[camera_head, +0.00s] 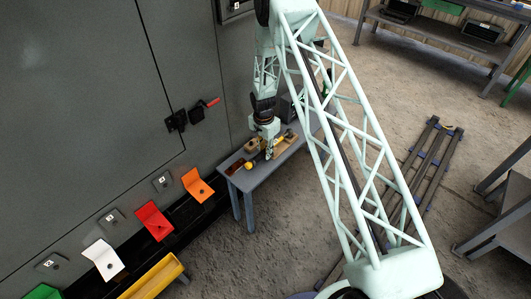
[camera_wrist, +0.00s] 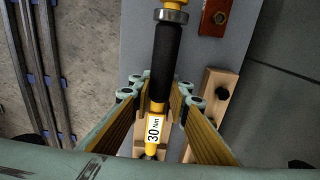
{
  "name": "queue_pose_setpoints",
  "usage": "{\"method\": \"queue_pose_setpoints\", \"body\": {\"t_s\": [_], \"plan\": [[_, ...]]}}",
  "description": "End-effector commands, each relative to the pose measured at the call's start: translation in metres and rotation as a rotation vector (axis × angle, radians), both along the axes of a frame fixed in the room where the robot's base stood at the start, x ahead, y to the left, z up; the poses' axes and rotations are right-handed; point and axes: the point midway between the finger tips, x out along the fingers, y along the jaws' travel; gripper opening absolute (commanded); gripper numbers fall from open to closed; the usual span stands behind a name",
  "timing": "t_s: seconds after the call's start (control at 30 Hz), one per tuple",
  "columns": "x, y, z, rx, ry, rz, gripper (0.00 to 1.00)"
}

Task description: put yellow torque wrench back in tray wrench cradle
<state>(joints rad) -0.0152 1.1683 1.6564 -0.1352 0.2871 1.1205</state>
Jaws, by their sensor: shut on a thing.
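The yellow torque wrench (camera_wrist: 155,126) has a black grip, a metal collar and a "30 Nm" label. In the wrist view it runs lengthwise between the fingers of my gripper (camera_wrist: 158,98), which is shut on it around the grip's lower end. In the head view my gripper (camera_head: 269,153) is low over the small grey table, with a yellow end of the wrench (camera_head: 249,165) showing to its left. Light wooden pieces lie below and beside the wrench; one wooden block (camera_wrist: 222,84) has a black knob. I cannot tell whether the wrench touches the wood or which piece is the cradle.
The grey table (camera_head: 247,181) stands against a dark cabinet wall with a red-handled latch (camera_head: 205,108). A reddish-brown block (camera_wrist: 215,16) lies on the table. Dark rails (camera_head: 425,165) lie on the floor at right.

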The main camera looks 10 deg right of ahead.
Motion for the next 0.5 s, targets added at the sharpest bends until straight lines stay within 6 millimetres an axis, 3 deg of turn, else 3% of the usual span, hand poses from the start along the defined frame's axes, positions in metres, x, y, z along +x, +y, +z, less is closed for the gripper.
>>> {"method": "queue_pose_setpoints", "body": {"t_s": [0.27,0.3,0.5], "plan": [[0.0006,0.0,0.0007,0.0,-0.001,0.0,0.0],[0.0006,0.0,0.0006,0.0,-0.001,0.0,0.18],[0.0004,0.0,0.0003,0.0,0.0,0.0,0.32]]}}
